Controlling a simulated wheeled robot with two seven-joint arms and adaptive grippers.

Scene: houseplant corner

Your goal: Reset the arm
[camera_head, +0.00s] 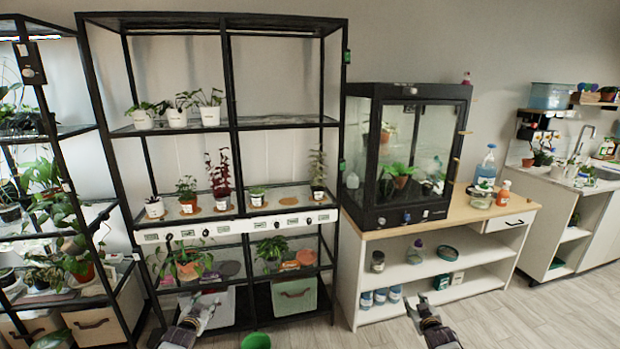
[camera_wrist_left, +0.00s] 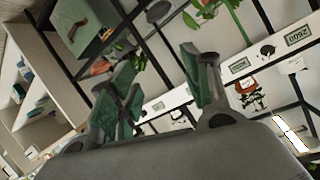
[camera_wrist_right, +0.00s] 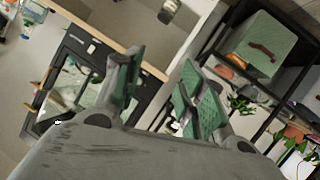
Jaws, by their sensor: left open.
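My left gripper (camera_head: 207,303) is low in the head view, in front of the black plant rack's lower shelf. In the left wrist view its green-padded fingers (camera_wrist_left: 162,85) stand apart with nothing between them. My right gripper (camera_head: 423,300) is low in the head view, in front of the white cabinet. In the right wrist view its fingers (camera_wrist_right: 163,88) stand apart and empty. Both arms come up from the bottom edge, and neither gripper visibly touches anything.
The black rack (camera_head: 230,131) holds potted plants, with a green bin (camera_head: 296,297) at its bottom. A glass case (camera_head: 455,150) stands on the wood-topped cabinet (camera_head: 465,218), which has jars on its shelves. A green pot (camera_head: 257,341) is at the bottom edge. Floor (camera_head: 540,315) at right is clear.

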